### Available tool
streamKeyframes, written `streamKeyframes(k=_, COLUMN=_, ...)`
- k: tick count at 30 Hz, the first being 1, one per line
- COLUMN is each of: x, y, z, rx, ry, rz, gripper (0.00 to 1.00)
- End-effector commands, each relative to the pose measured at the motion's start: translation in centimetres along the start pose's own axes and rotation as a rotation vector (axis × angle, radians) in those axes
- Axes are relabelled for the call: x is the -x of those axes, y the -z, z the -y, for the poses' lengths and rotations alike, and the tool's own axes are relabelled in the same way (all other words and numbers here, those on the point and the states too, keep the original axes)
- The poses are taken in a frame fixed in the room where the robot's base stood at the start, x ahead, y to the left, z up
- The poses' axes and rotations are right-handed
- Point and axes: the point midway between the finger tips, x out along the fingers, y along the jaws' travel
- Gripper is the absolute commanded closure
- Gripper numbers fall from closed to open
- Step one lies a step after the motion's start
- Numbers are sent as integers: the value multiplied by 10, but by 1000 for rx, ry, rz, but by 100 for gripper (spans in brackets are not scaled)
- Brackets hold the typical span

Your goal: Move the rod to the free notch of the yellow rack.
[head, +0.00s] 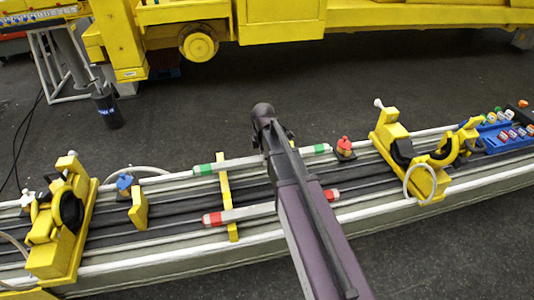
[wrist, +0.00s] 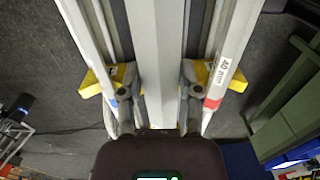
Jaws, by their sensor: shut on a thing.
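The pale rod with green bands (head: 240,162) lies across the upper part of the yellow rack (head: 224,190) in the head view. My arm hides its middle. A second pale rod with red bands (head: 250,213) lies parallel on the near side, over the rack's lower end. In the wrist view my gripper (wrist: 157,100) is shut on a wide pale grey rod (wrist: 157,50), with a finger on each side. Its bands are hidden there, but it is probably the green-banded rod. The red-banded rod (wrist: 235,50) is to its right, labelled 40 mm. The rack's notches cannot be made out clearly.
Yellow clamps stand on the long beam at left (head: 62,225) and right (head: 405,150). A small red-topped piece (head: 344,147) and a small yellow block (head: 138,208) are close to the rods. A blue tray (head: 495,140) is at the right end. Yellow machinery stands behind.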

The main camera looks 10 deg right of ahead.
Motion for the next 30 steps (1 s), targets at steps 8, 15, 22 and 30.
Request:
streamKeyframes(k=8, x=0, y=-9, z=0, rx=-14, ry=0, rz=0, gripper=100)
streamKeyframes(k=15, x=0, y=-14, z=0, rx=-20, ry=0, rz=0, gripper=100)
streamKeyframes(k=22, x=0, y=-15, z=0, rx=-22, ry=0, rz=0, gripper=100)
streamKeyframes(k=30, x=-5, y=-15, z=0, rx=-22, ry=0, rz=0, gripper=100)
